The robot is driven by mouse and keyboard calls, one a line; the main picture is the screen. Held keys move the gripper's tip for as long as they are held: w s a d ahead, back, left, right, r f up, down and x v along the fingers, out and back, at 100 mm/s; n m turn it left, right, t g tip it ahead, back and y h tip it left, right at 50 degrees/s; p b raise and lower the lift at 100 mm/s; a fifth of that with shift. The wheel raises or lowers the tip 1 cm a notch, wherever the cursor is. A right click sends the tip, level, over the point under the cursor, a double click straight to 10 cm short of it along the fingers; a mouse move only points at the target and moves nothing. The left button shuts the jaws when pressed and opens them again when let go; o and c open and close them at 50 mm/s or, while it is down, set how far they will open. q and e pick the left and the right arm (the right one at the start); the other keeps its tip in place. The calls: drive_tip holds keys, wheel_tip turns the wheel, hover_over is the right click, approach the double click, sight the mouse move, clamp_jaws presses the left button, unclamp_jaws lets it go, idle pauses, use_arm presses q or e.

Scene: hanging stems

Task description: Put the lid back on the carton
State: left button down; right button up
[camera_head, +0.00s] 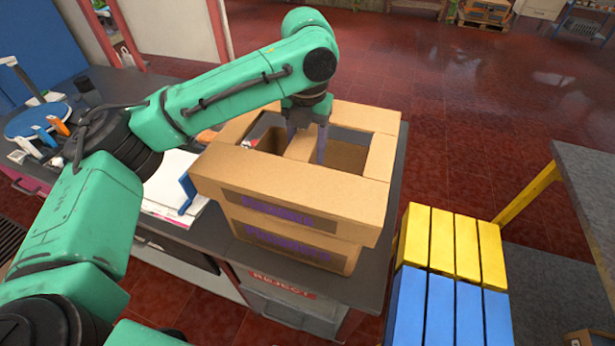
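The brown cardboard carton (339,260) stands on the dark counter, with purple print on its front. A brown cardboard lid (225,176), wider than the carton and also printed, is over its top. Its top has large openings and a middle strip. Whether it is fully seated or slightly raised is unclear. My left gripper (308,143) points down into the lid's top, with its fingers apart on either side of the middle strip. Whether they press on the strip is unclear. My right gripper is out of view.
Yellow and blue blocks (452,245) stand right of the counter, near a grey table with a yellow leg (520,208). White papers (172,185) and a blue item (187,188) lie left of the carton. Tools and a round blue tray (36,120) are at the far left.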

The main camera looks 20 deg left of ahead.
sight(307, 135)
use_arm(q)
wheel_tip(307, 135, down, 8)
drive_tip(key=shift+p, duration=0.4)
drive_tip(key=shift+f, duration=0.25)
drive_tip(key=shift+c, duration=1.1)
unclamp_jaws()
wheel_tip(307, 135, up, 12)
drive_tip(key=shift+b, duration=1.1)
drive_tip(key=shift+r, duration=0.3)
